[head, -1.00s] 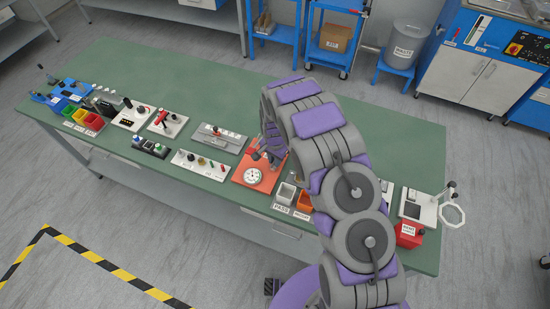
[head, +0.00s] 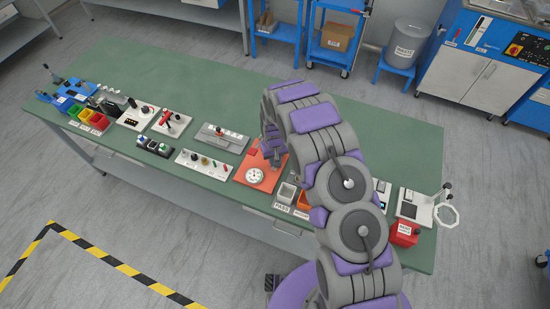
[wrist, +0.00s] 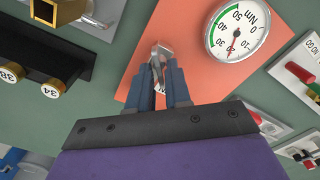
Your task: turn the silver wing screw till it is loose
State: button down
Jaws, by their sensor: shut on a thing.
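The silver wing screw (wrist: 161,52) shows in the wrist view on the orange plate (wrist: 190,18), left of the round dial. My gripper (wrist: 161,66) is shut on the screw, its two fingers close on either side of it. The fingers hide the lower part of the screw. In the head view the orange plate (head: 243,176) lies on the green bench; my arm covers its right side, and the screw cannot be made out there.
Brass knobs on a black bar (wrist: 50,88) lie left. The bench's back (head: 200,85) is clear.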

jog(key=shift+w+a+n+p, duration=0.1)
jog(key=shift+n+p, duration=0.2)
jog(key=shift+n, duration=0.8)
jog(key=c, duration=1.3)
grip_release()
jog(key=shift+f, duration=0.1)
notch_tip(320, 180, up, 17)
jog(key=shift+a+r, duration=0.15)
jog(key=shift+r, duration=0.05)
